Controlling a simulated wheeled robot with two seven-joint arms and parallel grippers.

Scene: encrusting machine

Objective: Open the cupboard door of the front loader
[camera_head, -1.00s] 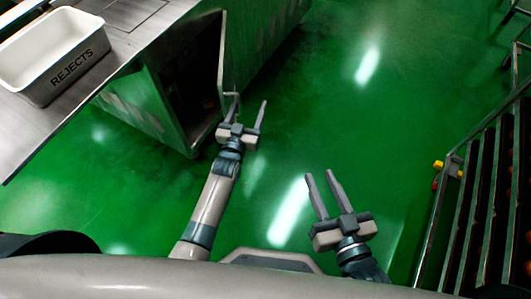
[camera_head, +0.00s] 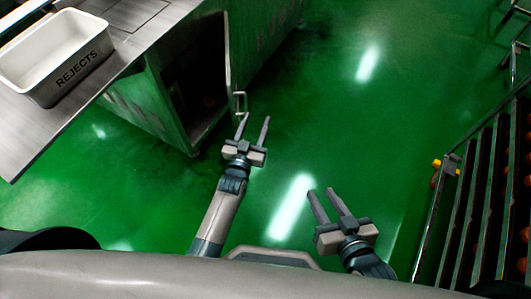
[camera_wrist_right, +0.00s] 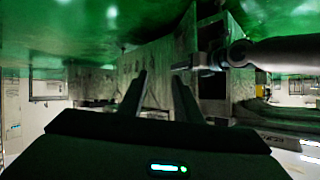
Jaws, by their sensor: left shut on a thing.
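The front loader's cupboard door (camera_head: 227,52) is seen almost edge-on, standing open at the right of a dark cupboard opening (camera_head: 190,85). Its thin bar handle (camera_head: 245,97) sticks out at the lower right of the door. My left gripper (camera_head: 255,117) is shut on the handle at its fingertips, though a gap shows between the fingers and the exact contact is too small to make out. My right gripper (camera_head: 322,192) is open and empty over the floor, with its fingers apart in the right wrist view (camera_wrist_right: 158,78).
A steel worktop (camera_head: 90,95) with a white REJECTS bin (camera_head: 58,55) overhangs at the left. A rack (camera_head: 480,190) with several shelves stands at the right, a yellow part near its edge. The green floor (camera_head: 350,110) between is clear.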

